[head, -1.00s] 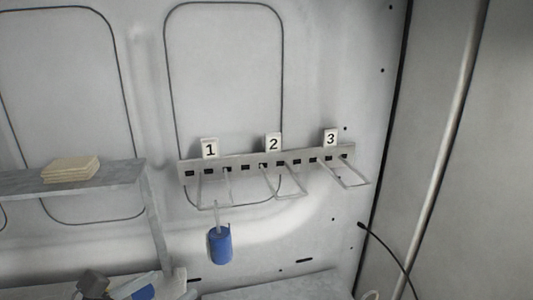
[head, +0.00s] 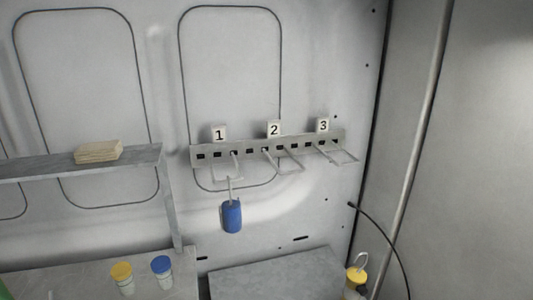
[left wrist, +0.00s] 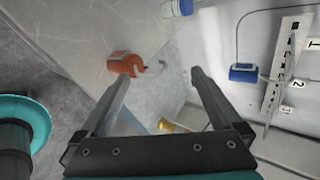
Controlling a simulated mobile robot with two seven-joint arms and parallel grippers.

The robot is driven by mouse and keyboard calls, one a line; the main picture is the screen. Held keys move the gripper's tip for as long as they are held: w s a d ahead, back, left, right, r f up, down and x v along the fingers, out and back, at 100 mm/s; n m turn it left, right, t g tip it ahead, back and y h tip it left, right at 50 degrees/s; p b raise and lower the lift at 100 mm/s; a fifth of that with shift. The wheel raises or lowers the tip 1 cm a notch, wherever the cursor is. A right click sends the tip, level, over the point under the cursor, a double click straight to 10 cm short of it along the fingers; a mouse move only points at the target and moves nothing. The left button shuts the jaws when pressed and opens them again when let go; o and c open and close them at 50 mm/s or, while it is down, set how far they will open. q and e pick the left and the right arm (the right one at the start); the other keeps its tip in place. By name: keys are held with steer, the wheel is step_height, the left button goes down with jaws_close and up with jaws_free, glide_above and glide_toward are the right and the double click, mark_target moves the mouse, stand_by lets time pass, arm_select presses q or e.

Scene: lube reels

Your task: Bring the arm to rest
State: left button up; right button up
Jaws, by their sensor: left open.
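My left gripper (left wrist: 165,70) shows in the left wrist view with its two fingers wide apart and nothing between them. It is not in the head view. A blue reel (head: 232,216) hangs below the hook under label 1 on the wall rail (head: 240,152). The blue reel also shows in the left wrist view (left wrist: 243,73), right of the fingers. The hooks under labels 2 and 3 are empty. An orange reel-like item (left wrist: 124,63) with a hook lies beyond the left fingertip. My right gripper is not in view.
A yellow-capped cup (head: 122,277) and a blue-capped cup (head: 162,273) stand on the lower left surface. A tan block (head: 99,151) lies on the shelf (head: 40,170). A yellow item (head: 356,275) with a hook is at bottom right, beside a black cable (head: 385,240).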

arm_select(q)
steer(key=s+d+f+n+g, duration=0.35)
steer(key=s+n, duration=0.25)
steer(key=n, duration=0.2)
steer(key=s+d+f+n+g, duration=0.25)
steer(key=s+f+n, duration=0.2)
steer(key=n, duration=0.35)
steer(key=s+f+g+b, duration=0.3)
steer(key=f+b, duration=0.5)
steer(key=f, duration=2.2)
steer(key=s+a+f+b, duration=0.3)
steer(key=s+f+b, duration=0.3)
steer(key=s+f, duration=0.9)
step_height(320, 180, down, 5)
steer(key=shift+s+r+n+h, duration=0.1)
steer(key=shift+s+n+h, duration=0.2)
steer(key=shift+s, duration=0.1)
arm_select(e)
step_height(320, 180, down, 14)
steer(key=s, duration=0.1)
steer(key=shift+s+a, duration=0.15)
arm_select(q)
steer(key=shift+c, duration=0.4)
